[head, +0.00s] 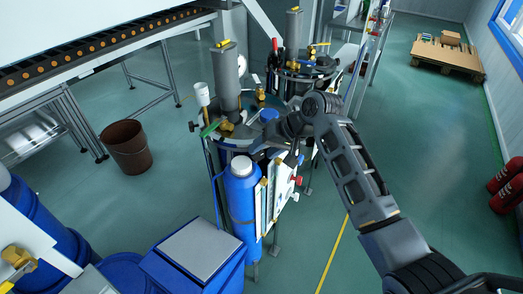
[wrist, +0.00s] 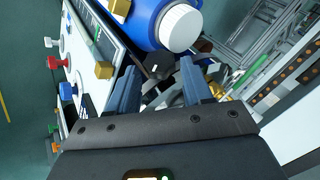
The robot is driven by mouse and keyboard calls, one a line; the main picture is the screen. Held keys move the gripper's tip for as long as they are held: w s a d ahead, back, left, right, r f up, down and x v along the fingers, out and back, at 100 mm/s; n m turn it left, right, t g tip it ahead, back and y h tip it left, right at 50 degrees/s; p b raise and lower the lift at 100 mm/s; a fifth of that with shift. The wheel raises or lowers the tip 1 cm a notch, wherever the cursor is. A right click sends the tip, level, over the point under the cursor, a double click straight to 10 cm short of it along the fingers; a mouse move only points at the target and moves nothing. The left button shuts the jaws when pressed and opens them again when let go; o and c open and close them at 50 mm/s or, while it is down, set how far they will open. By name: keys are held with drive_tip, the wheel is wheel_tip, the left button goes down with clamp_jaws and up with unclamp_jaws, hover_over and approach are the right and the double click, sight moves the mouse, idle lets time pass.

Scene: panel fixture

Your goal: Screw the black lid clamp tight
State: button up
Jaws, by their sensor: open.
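My gripper (wrist: 158,75) is open, its two blue-grey fingers apart, in the wrist view. A black part (wrist: 154,66) shows just beyond and between the fingertips. It may be the black lid clamp, but I cannot tell for sure, nor whether the fingers touch it. In the head view my gripper (head: 293,152) is at the front right rim of the near vessel's round lid (head: 240,128), partly hidden by my arm. A small black knob (head: 192,126) stands at the lid's left rim. The clamp's tightness cannot be seen.
A blue bottle with a white cap (head: 242,185) stands below the lid, close to the fingers in the wrist view (wrist: 181,28). A panel with coloured knobs (head: 284,190) is beside it. A second vessel (head: 305,65) stands behind.

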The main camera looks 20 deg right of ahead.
drive_tip(key=shift+x, duration=0.9)
drive_tip(key=shift+c, duration=0.3)
drive_tip(key=c, duration=0.7)
drive_tip(key=shift+d, duration=0.1)
drive_tip(key=y+b, duration=0.1)
drive_tip(key=m+t+y+b, duration=0.1)
drive_tip(key=y, duration=0.1)
drive_tip(key=shift+d+f+y, duration=0.2)
drive_tip(key=shift+f+y, duration=0.1)
drive_tip(key=shift+f, duration=0.1)
drive_tip(key=shift+d+t+y+b, duration=0.1)
drive_tip(key=shift+t+y+b, duration=0.3)
drive_tip(key=shift+y+b, duration=0.45)
drive_tip(key=shift+m+y, duration=0.25)
drive_tip(key=shift+m, duration=0.05)
